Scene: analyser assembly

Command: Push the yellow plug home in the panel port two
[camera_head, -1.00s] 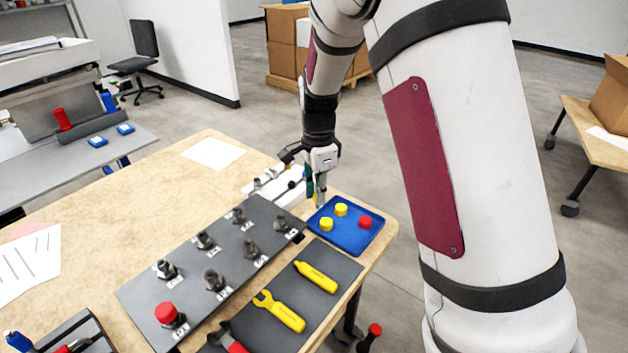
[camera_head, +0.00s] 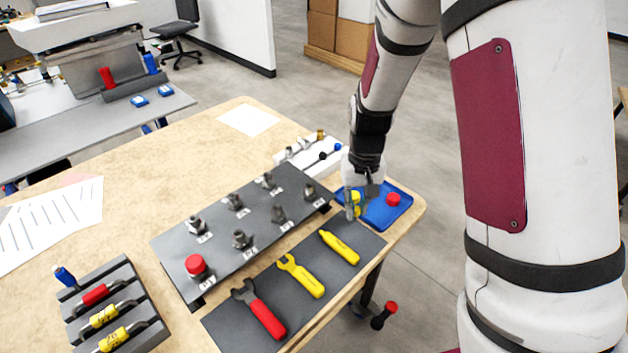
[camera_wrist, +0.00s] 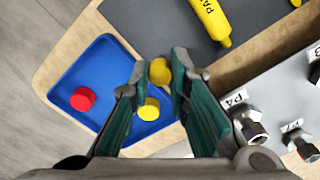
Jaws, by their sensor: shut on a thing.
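My gripper (camera_head: 354,203) is low over the blue tray (camera_head: 402,212) at the table's right side. In the wrist view its fingertips (camera_wrist: 162,72) are closed on a yellow plug (camera_wrist: 160,70). A second yellow plug (camera_wrist: 149,108) lies in the tray beside the fingers, and a red plug (camera_wrist: 82,99) lies farther left. The dark panel (camera_head: 262,222) stands left of the gripper with two rows of metal ports. A red plug (camera_head: 195,265) sits on its front-left port. The port beside it along the front row (camera_head: 241,240) is bare; its label is too small to read.
A grey mat (camera_head: 225,322) in front of the panel bears a red-handled wrench (camera_head: 262,314), a yellow wrench (camera_head: 302,276) and a yellow tool (camera_head: 340,247). A white holder (camera_head: 320,162) with fittings stands behind the panel. A rack (camera_head: 75,325) is at front left.

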